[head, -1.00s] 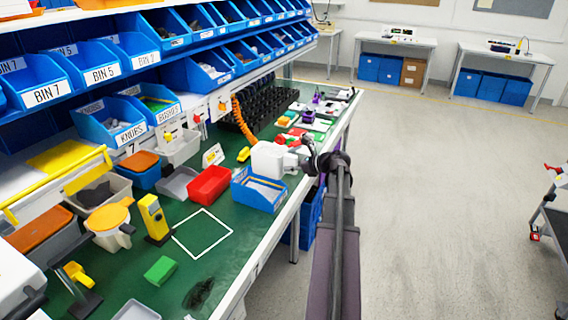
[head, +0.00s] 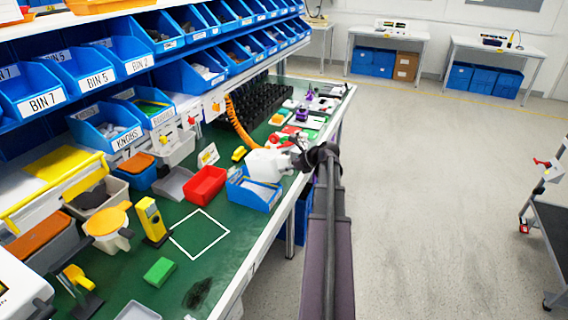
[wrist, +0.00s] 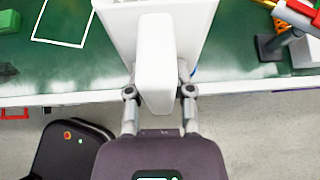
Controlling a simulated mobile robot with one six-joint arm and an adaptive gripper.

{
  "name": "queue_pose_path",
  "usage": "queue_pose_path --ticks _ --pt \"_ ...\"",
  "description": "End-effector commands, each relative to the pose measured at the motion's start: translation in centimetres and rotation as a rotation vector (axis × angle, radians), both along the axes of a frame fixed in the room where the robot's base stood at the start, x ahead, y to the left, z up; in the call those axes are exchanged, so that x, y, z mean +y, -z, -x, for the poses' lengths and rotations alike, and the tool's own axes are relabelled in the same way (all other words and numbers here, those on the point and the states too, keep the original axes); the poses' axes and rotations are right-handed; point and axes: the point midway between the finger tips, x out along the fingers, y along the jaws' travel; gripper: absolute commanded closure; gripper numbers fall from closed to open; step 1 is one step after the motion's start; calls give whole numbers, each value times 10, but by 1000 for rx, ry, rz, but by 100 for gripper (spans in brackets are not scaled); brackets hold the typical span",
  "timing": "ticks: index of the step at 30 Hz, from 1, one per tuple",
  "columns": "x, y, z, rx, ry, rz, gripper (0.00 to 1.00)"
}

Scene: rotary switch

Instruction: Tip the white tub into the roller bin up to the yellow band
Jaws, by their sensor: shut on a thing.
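A white tub (head: 266,164) is held in my gripper (head: 299,160) by its handle (wrist: 156,65). The two fingers sit on either side of that handle in the wrist view (wrist: 159,100). The tub is above the bench's front edge, close over a small blue open bin (head: 247,198) with pale contents. I cannot tell whether this blue bin is the roller bin, because I read no label on it. The yellow band does not show in either view. The tub looks about upright, and its contents are hidden.
A red tray (head: 205,184) and a grey tray (head: 174,185) stand left of the blue bin. A yellow upright device (head: 151,220), a green block (head: 160,271) and a white square outline (head: 199,232) are nearer on the bench. Labelled blue bins (head: 104,127) line the back.

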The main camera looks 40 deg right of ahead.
Motion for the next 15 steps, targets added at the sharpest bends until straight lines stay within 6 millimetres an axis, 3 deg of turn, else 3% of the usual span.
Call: queue_pose_path --ticks 15 --pt "0 -17 -1 176 -1 64 100"
